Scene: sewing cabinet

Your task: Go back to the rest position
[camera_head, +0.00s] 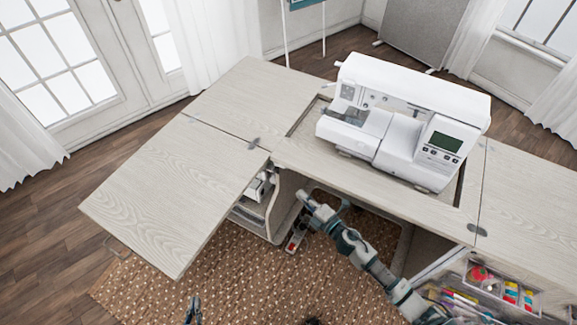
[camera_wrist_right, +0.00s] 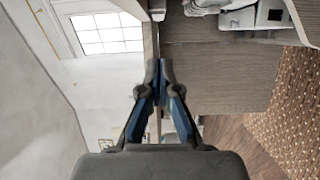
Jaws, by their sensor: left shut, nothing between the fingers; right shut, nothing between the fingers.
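My left gripper (camera_head: 193,311) shows at the bottom edge of the head view, over the patterned rug, shut and empty. My right arm comes in from the lower right of the head view and reaches toward the open space under the sewing cabinet (camera_head: 195,180). Its fingers cannot be made out clearly there. In the right wrist view my right gripper (camera_wrist_right: 158,70) is shut with its fingertips together and holds nothing. A wooden panel (camera_wrist_right: 215,75) lies behind and to the right of the fingers.
A white sewing machine (camera_head: 395,115) sits in the cabinet top. Shelves with white items (camera_head: 256,190) show under the left leaf. A clear tray with coloured supplies (camera_head: 500,285) is at the lower right, close to my right arm. The rug (camera_head: 250,285) in front is mostly clear.

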